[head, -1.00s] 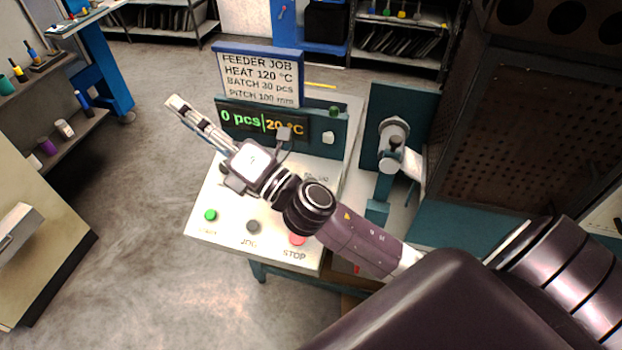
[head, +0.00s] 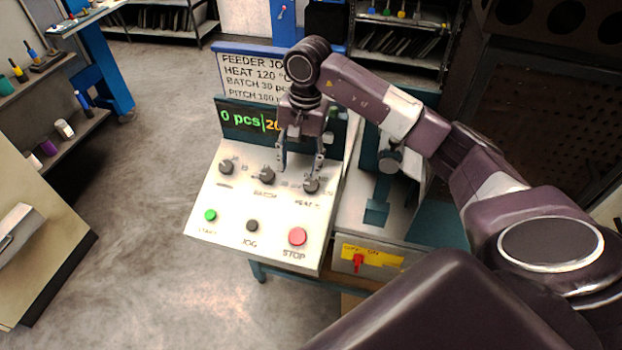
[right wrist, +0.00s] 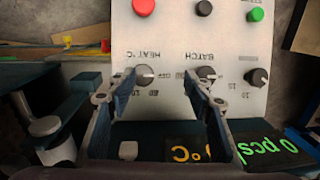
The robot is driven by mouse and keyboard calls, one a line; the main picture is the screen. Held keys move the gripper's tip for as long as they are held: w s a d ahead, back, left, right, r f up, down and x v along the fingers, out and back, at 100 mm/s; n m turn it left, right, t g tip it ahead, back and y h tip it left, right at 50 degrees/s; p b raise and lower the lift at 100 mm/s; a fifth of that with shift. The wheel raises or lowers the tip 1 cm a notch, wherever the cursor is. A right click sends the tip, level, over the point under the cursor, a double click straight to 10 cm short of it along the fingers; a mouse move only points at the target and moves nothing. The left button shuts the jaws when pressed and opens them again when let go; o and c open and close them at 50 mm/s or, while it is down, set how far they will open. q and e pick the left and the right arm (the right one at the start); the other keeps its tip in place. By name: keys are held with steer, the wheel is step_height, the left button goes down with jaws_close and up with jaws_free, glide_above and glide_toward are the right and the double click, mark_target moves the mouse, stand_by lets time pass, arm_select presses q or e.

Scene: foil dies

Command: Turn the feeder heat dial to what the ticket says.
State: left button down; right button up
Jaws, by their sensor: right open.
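The ticket (head: 240,75) at the back of the feeder panel reads HEAT 120 °C, and my right arm covers part of it. The heat dial (head: 311,185) is a dark round knob at the right end of the dial row. It also shows in the right wrist view (right wrist: 145,76), upside down, with OFF printed beside it. My right gripper (head: 301,172) is open above the panel, fingers pointing down. In the right wrist view the heat dial shows between the fingertips (right wrist: 158,88), closer to the left one. I cannot tell any contact. My left gripper is not in view.
The batch dial (head: 267,176) sits close left of the heat dial, with another dial (head: 227,167) beyond. Start (head: 210,215), jog (head: 252,226) and red stop (head: 298,237) buttons line the front. The display (head: 240,119) stands behind, partly covered. A red switch (head: 358,262) is at right.

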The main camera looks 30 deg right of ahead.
mark_target(311, 183)
steer(key=shift+s+d+r+h, duration=0.1)
steer(key=shift+d+r+h, duration=0.1)
steer(key=shift+d, duration=0.4)
steer(key=shift+s+d+r+h, duration=0.1)
steer(key=shift+d+h, duration=0.1)
steer(key=shift+d, duration=0.7)
step_height(311, 183, down, 7)
steer(key=p, duration=0.2)
steer(key=shift+s+r+p, duration=0.1)
steer(key=shift+p, duration=0.25)
steer(key=shift+f, duration=0.4)
steer(key=shift+c, duration=0.6)
steer(key=c, duration=1)
